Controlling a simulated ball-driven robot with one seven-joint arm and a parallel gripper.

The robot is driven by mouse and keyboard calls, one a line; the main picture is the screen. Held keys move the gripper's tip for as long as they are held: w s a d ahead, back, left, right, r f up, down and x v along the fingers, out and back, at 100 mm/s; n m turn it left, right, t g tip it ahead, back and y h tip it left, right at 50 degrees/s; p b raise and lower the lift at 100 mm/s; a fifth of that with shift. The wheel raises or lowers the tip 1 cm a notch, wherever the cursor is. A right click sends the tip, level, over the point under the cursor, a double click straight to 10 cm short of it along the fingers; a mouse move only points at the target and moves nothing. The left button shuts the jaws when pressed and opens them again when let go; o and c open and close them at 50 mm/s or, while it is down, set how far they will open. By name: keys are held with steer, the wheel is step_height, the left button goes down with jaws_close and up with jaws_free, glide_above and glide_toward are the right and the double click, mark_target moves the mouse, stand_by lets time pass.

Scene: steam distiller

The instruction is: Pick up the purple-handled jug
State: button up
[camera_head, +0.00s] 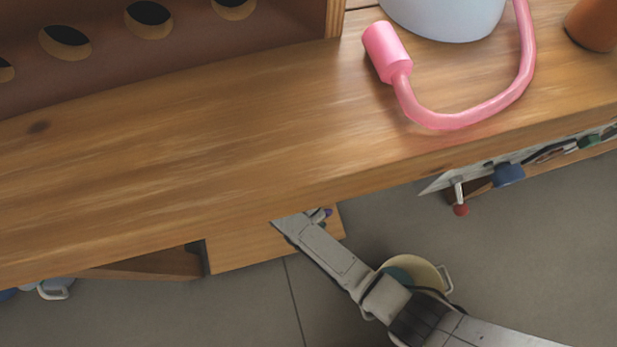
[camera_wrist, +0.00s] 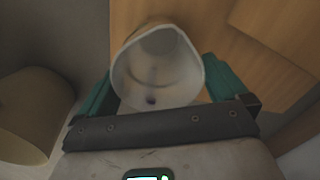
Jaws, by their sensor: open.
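In the wrist view, a pale, open-mouthed jug (camera_wrist: 158,68) lies between the two green fingers of my gripper (camera_wrist: 158,88). The fingers are open, one on each side of it; I cannot tell whether they touch it. A small dark purplish spot shows low inside the mouth. The jug's handle is not clear in this view. In the head view, a small purple bit (camera_head: 327,212) shows at the far end of my arm, by a low wooden board. The jug's body and my fingertips are mostly hidden there by the bench edge and my arm.
The wooden bench (camera_head: 200,170) overhangs the low board (camera_head: 265,245). A pink hose (camera_head: 460,120) and a pale vessel (camera_head: 445,15) sit on the bench. A rounded tan object (camera_wrist: 30,115) is left of my gripper.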

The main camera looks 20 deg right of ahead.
steer(key=c, duration=0.9)
steer(key=shift+r, duration=0.1)
steer(key=shift+c, duration=0.2)
steer(key=s+r+p, duration=1.1)
steer(key=s+r, duration=0.2)
steer(key=s, duration=0.1)
